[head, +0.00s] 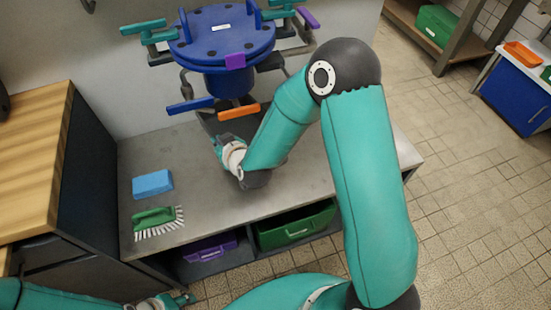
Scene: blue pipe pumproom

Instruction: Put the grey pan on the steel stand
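My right arm reaches across the middle of the head view to the steel-topped bench. Its gripper (222,138) is low near the back of the bench, under the blue flanged pipe. Its fingers are small and partly hidden, so I cannot tell if they are open or shut. A dark grey shape (212,121) shows just behind this gripper; it may be the grey pan, but most of it is hidden. I cannot make out a separate steel stand. My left gripper (186,298) is at the bottom edge, in front of the bench; its finger state is unclear.
A blue sponge (152,184) and a green brush (157,222) lie on the bench top (215,210) at left. The blue pipe (222,38) with coloured handles overhangs the back. A wooden counter (35,140) stands at left. Purple (210,249) and green (295,228) crates sit below.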

